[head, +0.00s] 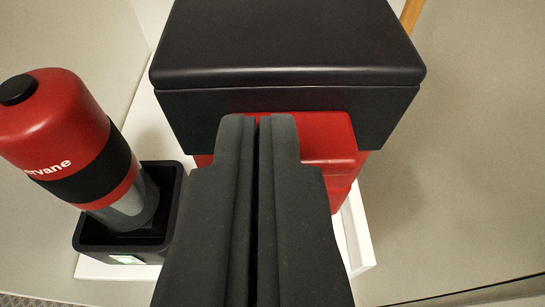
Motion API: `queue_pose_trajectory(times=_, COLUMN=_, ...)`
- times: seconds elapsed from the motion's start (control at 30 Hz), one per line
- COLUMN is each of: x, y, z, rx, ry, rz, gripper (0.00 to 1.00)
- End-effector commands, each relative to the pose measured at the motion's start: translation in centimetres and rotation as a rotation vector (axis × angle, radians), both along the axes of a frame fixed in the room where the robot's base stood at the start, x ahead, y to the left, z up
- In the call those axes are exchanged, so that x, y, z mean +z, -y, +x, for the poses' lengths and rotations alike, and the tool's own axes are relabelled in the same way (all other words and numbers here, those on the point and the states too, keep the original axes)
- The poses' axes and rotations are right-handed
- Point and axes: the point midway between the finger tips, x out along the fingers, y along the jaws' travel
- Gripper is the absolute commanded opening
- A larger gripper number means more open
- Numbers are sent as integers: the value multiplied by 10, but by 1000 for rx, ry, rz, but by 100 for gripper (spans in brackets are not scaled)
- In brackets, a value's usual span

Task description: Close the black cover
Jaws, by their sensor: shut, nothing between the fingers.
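The black cover (285,45) is at the top middle of the head view. It sits over a red body (325,140), and no gap between its top slab and the black band below it (385,108) is clear beyond a thin seam. My gripper (263,118) points up the picture with its two dark fingers together and nothing between them. Its fingertips overlap the lower front of the cover and the red body in the picture. I cannot tell whether they touch. The fingers hide part of the red front.
A red and black bottle-shaped device (55,125) leans in a black square holder (120,240) at the left. A white surface (150,135) lies under these things. A beige wall or panel (470,150) is at the right, with open room before it.

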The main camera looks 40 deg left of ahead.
Motion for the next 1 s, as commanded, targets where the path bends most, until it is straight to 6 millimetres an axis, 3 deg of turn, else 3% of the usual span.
queue_pose_trajectory(times=0.03, x=-10, y=-8, z=-4, rx=29, ry=-34, rz=-23, gripper=0)
queue_pose_trajectory(times=0.27, x=34, y=-2, z=-5, rx=10, ry=-8, rz=-6, gripper=0)
queue_pose_trajectory(times=1.0, x=8, y=48, z=-56, rx=-8, ry=8, rz=8, gripper=0)
